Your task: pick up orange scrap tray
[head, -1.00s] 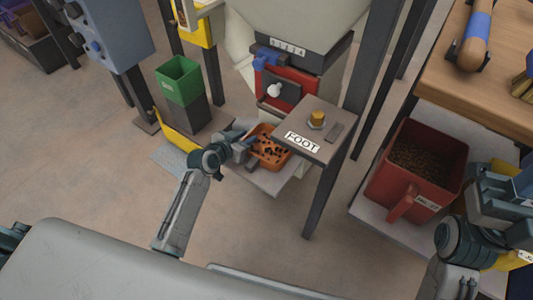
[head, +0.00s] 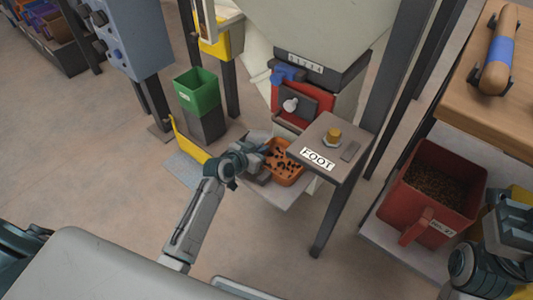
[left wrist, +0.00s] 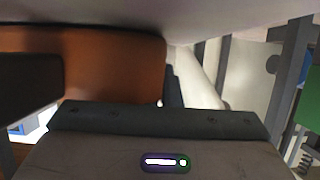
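The orange scrap tray (head: 292,180) holds several dark bits and sits on a pale plate, partly beneath the platform labelled FOOT. My left gripper (head: 266,163) is at the tray's left side, low and close against it. In the left wrist view the tray's orange wall (left wrist: 120,65) fills the upper left very near the gripper, with a dark block in front of it. Whether the fingers touch or grip the tray is not clear. My right gripper (head: 520,210) is at the right edge beside the red bin, partly cut off; its fingertips are not clear.
The FOOT platform (head: 333,165) overhangs the tray's right, with a dark leg below. A green bin (head: 197,91) on a dark stand and a yellow rail (head: 187,142) are to the left. A red bin (head: 424,205) of brown grains is at right. Open floor lies in front.

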